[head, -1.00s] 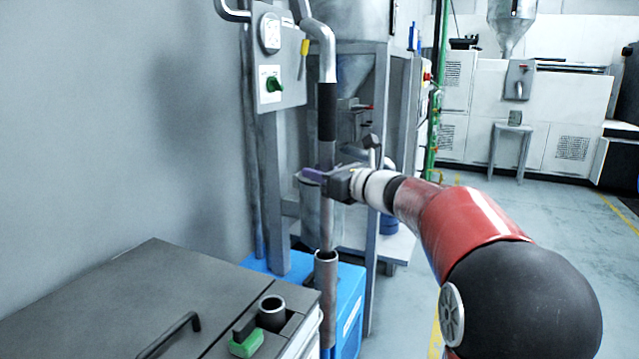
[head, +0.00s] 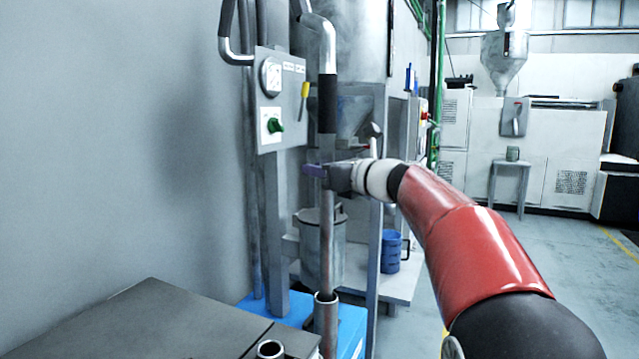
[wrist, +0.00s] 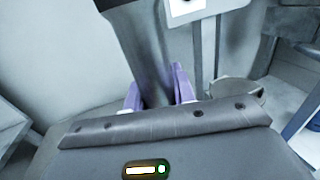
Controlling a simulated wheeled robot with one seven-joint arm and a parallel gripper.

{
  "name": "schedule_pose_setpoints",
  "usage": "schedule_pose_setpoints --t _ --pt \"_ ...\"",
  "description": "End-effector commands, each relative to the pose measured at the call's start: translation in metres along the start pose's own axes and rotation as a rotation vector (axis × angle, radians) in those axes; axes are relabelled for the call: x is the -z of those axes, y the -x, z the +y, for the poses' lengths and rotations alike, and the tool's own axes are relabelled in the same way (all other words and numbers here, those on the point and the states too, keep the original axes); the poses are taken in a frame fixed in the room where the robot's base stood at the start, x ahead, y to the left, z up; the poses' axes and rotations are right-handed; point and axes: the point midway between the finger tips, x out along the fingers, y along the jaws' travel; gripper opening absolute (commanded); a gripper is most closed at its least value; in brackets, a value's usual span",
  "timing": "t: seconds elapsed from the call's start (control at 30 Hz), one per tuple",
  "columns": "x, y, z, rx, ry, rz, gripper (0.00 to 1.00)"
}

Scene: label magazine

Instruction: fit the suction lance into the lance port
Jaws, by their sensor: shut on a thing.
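The suction lance (head: 326,235) is a long upright metal tube with a black sleeve and a bent top. My gripper (head: 318,171) is shut on it below the sleeve. The wrist view shows the purple fingers (wrist: 158,92) on either side of the lance (wrist: 143,45). The lance's lower end runs into the mouth of an upright metal holder tube (head: 325,325), so its tip is hidden. A short round collar, which looks like the lance port (head: 270,349), stands on the grey lid at the bottom, left of the holder tube, partly cut off by the frame.
The grey lid (head: 165,325) fills the lower left. A control panel (head: 281,100) on a post stands behind the lance. A grey bucket (head: 312,250) and a blue container (head: 390,252) stand on a low shelf behind. Open floor lies to the right.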

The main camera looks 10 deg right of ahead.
Motion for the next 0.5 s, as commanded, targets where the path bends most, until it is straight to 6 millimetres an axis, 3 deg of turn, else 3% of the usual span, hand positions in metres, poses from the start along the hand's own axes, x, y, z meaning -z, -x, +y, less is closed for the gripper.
schedule_pose_setpoints --t 0.5 --pt "-0.052 0.0 0.001 -0.002 0.004 -0.003 0.0"
